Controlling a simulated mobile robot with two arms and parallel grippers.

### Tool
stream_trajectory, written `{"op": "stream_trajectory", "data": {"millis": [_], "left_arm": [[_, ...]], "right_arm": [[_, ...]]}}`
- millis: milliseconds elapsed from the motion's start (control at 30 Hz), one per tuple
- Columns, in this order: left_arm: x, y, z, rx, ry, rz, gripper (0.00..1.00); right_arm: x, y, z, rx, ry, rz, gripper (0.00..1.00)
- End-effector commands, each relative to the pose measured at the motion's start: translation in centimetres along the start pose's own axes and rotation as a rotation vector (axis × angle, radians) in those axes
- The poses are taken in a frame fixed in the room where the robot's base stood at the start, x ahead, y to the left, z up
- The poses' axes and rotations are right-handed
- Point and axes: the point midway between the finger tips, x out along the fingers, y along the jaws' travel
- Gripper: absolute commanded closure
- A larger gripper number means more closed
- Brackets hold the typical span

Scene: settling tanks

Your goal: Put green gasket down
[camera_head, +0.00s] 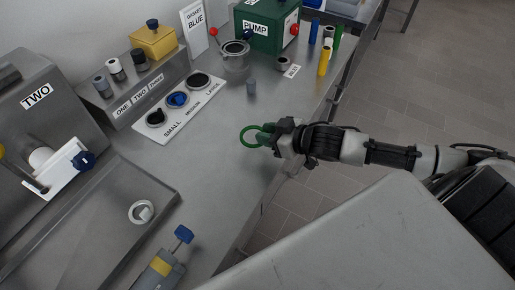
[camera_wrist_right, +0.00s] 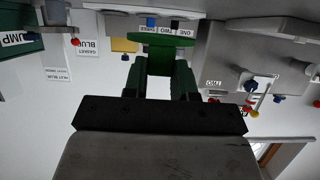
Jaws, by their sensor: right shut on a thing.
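The green gasket (camera_head: 247,138) is a thin ring held in the jaws of my right gripper (camera_head: 274,135). In the head view the gripper comes in from the right, and the ring sticks out to its left over the grey bench (camera_head: 222,190). In the right wrist view the green gasket (camera_wrist_right: 160,39) shows edge-on beyond the fingers of my right gripper (camera_wrist_right: 160,75). I cannot tell how high it is above the bench. My left gripper is not in view.
A white plate (camera_head: 171,122) marked small, medium and large holds round parts. The bench middle is clear.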

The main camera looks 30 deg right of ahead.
Motion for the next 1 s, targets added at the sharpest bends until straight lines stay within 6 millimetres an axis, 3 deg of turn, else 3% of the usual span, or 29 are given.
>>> {"op": "stream_trajectory", "data": {"millis": [100,233,600,933,967,1000], "left_arm": [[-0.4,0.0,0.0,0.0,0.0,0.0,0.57],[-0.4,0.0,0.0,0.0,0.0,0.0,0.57],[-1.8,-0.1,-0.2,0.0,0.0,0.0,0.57],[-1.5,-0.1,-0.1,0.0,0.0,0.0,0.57],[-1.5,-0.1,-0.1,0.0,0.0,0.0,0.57],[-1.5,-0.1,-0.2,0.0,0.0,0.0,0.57]], "right_arm": [[1.1,-1.7,0.6,0.002,0.002,-0.001,0.96],[1.7,-2.4,1.0,0.0,0.0,0.001,0.96],[3.1,-2.5,4.3,-0.001,-0.002,0.001,0.96],[3.2,-2.5,4.8,-0.001,-0.001,0.001,0.96],[3.2,-2.5,4.7,-0.001,-0.001,0.0,0.71],[3.2,-2.5,4.7,-0.001,-0.001,0.0,0.64]]}}
